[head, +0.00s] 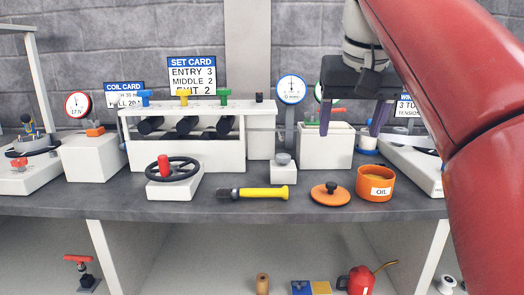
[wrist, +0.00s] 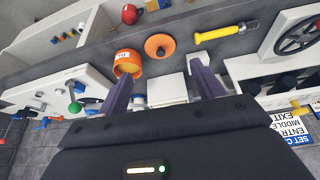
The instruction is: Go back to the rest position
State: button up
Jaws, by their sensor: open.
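My gripper (head: 353,118) hangs at the upper right of the head view, above and in front of a white box (head: 318,158) on the bench. Its two purple fingers are apart with nothing held between them. In the wrist view my gripper (wrist: 160,85) also shows its fingers spread, with the bench beyond them. My red arm comes in from the right edge of the head view and hides part of the bench's right end. The strip feed rack (head: 218,155) stands left of my gripper, with blue, yellow and green knobs on top and dark rollers below.
An open orange oil pot (head: 374,188) and its lid (head: 330,194) sit at the front right. A yellow-handled brush (head: 262,193) lies at the front edge. A handwheel (head: 172,171) stands before the rack. Dial gauges, including one in the middle (head: 291,89), rise behind.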

jog(key=s+f, duration=0.5)
jog(key=f, duration=0.5)
jog(key=s+f, duration=0.5)
jog(key=f, duration=0.6)
jog(key=s+d+f+t, duration=0.1)
jog(key=s+f, duration=0.4)
jog(key=f, duration=0.6)
jog(key=shift+s+n, duration=0.3)
jog(key=shift+s, duration=0.1)
